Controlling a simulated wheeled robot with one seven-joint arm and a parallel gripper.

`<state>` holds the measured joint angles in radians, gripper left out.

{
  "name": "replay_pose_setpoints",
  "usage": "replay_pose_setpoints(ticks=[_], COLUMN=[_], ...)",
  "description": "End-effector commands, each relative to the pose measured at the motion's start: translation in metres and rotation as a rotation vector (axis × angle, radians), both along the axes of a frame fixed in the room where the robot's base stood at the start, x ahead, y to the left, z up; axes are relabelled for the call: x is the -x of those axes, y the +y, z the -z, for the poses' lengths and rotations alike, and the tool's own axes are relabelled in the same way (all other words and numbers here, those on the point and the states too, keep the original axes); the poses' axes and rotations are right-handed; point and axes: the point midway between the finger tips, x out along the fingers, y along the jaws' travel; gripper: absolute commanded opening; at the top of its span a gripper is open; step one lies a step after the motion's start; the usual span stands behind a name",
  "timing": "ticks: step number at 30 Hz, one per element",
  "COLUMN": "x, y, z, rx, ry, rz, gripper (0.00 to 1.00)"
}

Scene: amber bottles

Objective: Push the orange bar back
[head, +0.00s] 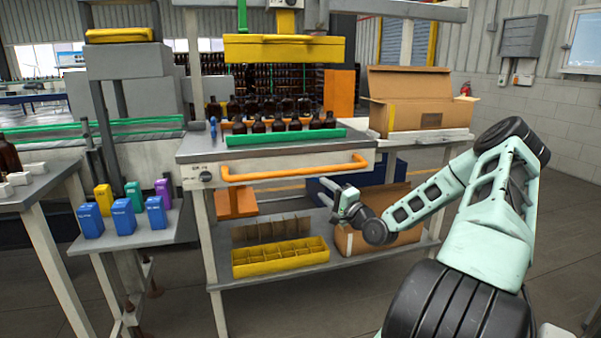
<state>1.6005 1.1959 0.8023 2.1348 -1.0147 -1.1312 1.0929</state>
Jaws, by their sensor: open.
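The orange bar (295,173) is a long horizontal handle on the front of the grey machine table (190,149). Its bent ends meet the table's front panel. My gripper (334,198) is open and empty, a little below the bar's right part in the head view. No contact between the gripper and the bar shows. I cannot tell the exact depth gap between them.
Amber bottles (278,123) stand on the table behind a green rail (286,138). An open cardboard box (418,116) is at right. A yellow divided tray (280,262) sits on the lower shelf. Small coloured boxes (123,218) stand on a side table at left.

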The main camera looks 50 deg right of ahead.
Motion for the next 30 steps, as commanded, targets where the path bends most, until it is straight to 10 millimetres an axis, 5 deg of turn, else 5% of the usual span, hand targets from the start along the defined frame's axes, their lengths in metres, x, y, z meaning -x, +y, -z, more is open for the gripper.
replay_pose_setpoints(ticks=[15,30], x=[-0.102,-0.127], y=[-0.014,-0.019], z=[-0.020,-0.024], rx=[-0.001,-0.001], ry=[-0.001,0.001], rz=[-0.001,0.000], gripper=[0.43,0.43])
